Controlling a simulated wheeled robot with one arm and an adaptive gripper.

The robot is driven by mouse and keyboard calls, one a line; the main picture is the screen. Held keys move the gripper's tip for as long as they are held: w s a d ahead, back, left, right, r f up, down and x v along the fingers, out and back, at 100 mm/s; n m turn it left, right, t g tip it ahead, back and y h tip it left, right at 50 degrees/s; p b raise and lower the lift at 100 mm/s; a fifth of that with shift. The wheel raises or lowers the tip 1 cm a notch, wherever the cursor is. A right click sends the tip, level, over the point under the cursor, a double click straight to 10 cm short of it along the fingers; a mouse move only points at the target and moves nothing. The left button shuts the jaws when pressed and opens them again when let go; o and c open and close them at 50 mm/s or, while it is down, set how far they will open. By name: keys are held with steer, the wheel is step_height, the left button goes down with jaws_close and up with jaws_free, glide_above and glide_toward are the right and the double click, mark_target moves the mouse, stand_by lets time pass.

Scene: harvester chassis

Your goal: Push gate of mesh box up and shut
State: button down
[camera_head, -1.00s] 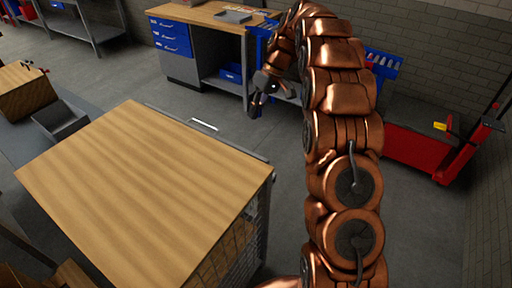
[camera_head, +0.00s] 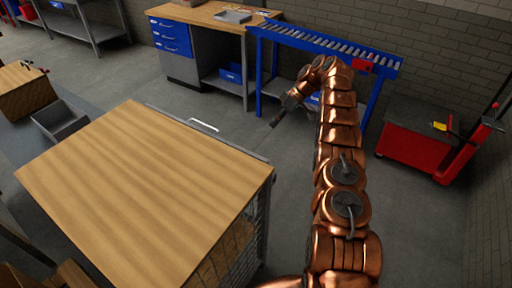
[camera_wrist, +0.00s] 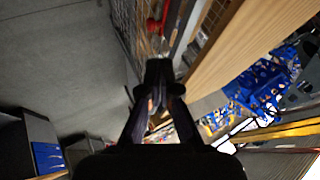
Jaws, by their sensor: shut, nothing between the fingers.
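The mesh box with a wooden top (camera_head: 140,185) fills the lower left of the head view. Its wire mesh side (camera_head: 240,245) shows below the right edge of the top. A grey rail with a pale handle (camera_head: 203,125) runs along the far edge; it looks like part of the gate, but its angle is unclear. My gripper (camera_head: 274,123) is beyond the box's far right corner, apart from it and pointing down left. In the wrist view my gripper (camera_wrist: 158,75) is shut and empty. Wire mesh (camera_wrist: 125,22) and a wooden board (camera_wrist: 245,48) show beyond it.
A blue roller conveyor (camera_head: 325,45) and a workbench with blue drawers (camera_head: 170,38) stand at the back. A red cart (camera_head: 410,150) stands at the right. A grey bin (camera_head: 60,120) is left of the box. Floor between box and bench is clear.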

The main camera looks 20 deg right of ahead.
steer(key=s+a+r+b+x, duration=0.1)
steer(key=b+x, duration=0.4)
steer(key=x, duration=0.7)
steer(key=shift+s+a+b, duration=0.25)
steer(key=shift+s+b, duration=0.05)
steer(key=shift+s, duration=0.35)
stand_by(1.5)
steer(key=shift+a+b, duration=0.2)
steer(key=shift+b, duration=0.35)
